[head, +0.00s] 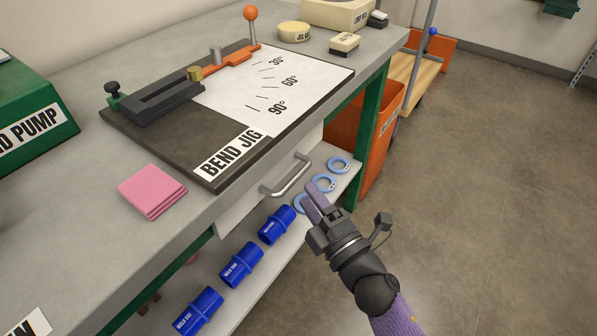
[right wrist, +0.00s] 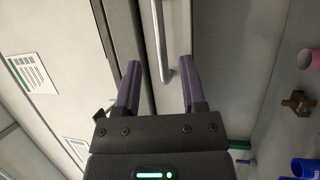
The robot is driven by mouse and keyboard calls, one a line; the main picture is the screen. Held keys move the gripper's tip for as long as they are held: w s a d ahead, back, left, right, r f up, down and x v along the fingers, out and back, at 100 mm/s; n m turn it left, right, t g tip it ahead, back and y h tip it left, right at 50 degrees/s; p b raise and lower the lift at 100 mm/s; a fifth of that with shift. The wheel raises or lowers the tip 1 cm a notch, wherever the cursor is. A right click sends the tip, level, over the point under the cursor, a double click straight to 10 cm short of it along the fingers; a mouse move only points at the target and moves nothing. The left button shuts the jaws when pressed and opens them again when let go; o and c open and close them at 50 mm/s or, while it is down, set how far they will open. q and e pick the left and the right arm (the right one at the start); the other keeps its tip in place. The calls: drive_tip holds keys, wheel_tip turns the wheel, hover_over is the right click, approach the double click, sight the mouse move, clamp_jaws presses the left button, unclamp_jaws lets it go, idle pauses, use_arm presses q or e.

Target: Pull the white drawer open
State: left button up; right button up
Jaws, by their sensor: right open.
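The white drawer (head: 240,205) sits under the worktop's front edge and looks shut. Its metal bar handle (head: 287,176) sticks out from the front. In the right wrist view the handle (right wrist: 160,40) runs between the lines of the two fingers, its near end close to the right fingertip. My right gripper (head: 314,192) is open and empty, just in front of and below the handle in the head view; the purple fingers (right wrist: 158,75) straddle the handle's end in the wrist view. Whether they touch it I cannot tell. My left gripper is not in view.
The worktop (head: 80,215) carries the bend jig board (head: 150,130) and a pink cloth (head: 152,191). Below, a shelf holds several blue couplings (head: 241,264) and light blue rings (head: 338,165). An orange bin (head: 378,150) stands beyond the green table leg. The floor at right is clear.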

sight(296, 176)
drive_tip(key=x, duration=0.5)
drive_tip(key=shift+w+a+b, duration=0.15)
drive_tip(key=shift+w+b, duration=0.1)
drive_tip(key=shift+b, duration=0.15)
clamp_jaws()
drive_tip(key=shift+f, duration=0.1)
idle(0.4)
idle(0.4)
